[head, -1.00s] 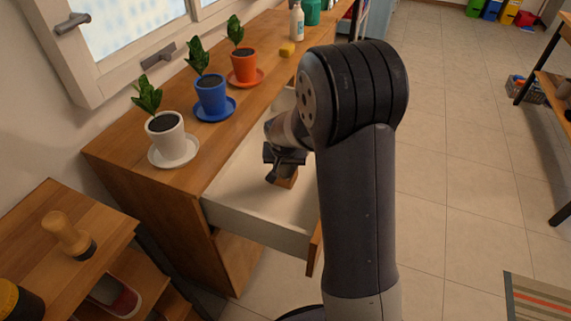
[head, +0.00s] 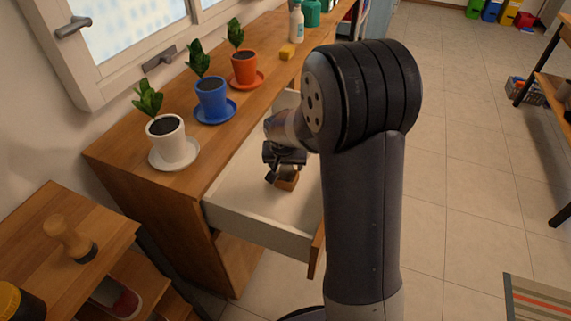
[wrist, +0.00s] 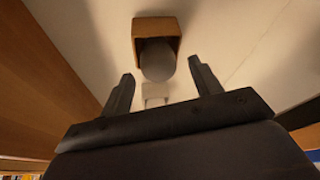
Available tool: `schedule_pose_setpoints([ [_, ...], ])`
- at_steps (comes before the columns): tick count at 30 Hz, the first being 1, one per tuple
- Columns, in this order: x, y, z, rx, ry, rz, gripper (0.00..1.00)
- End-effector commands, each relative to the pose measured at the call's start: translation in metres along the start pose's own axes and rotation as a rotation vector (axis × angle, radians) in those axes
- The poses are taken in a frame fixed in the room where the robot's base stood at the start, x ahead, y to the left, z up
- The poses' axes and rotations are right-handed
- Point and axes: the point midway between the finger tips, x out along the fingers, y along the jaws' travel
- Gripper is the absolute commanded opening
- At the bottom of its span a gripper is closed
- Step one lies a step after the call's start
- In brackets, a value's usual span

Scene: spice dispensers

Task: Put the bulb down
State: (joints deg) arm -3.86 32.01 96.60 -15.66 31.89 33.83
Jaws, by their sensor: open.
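The bulb (wrist: 157,62) shows in the wrist view as a rounded grey shape at the open side of a small brown wooden box (wrist: 146,25). A small pale piece (wrist: 155,94) shows just below it; I cannot tell if it is part of the bulb. My gripper (wrist: 163,82) is open, its two fingers apart with the pale piece between them in the picture. In the head view my gripper (head: 278,176) points down inside the open drawer, by the box (head: 289,183). The bulb is not visible there.
The white drawer (head: 257,231) stands open from the wooden cabinet, its walls around my gripper. White (head: 168,143), blue (head: 211,99) and orange (head: 244,70) plant pots stand on the top. A yellow sponge (head: 287,51) lies farther back. The drawer floor around the box looks clear.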

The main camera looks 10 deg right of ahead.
Motion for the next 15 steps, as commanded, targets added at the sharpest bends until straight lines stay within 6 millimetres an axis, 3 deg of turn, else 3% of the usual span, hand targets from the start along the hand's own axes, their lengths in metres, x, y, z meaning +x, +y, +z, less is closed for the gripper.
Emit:
schedule_pose_setpoints([
  [1,-0.016,-0.001,-0.002,0.0,0.006,-0.003,0.6],
  [6,-0.055,-0.001,-0.003,0.0,0.01,-0.004,0.6],
  [15,-0.093,-0.001,-0.003,0.0,0.009,-0.004,0.6],
])
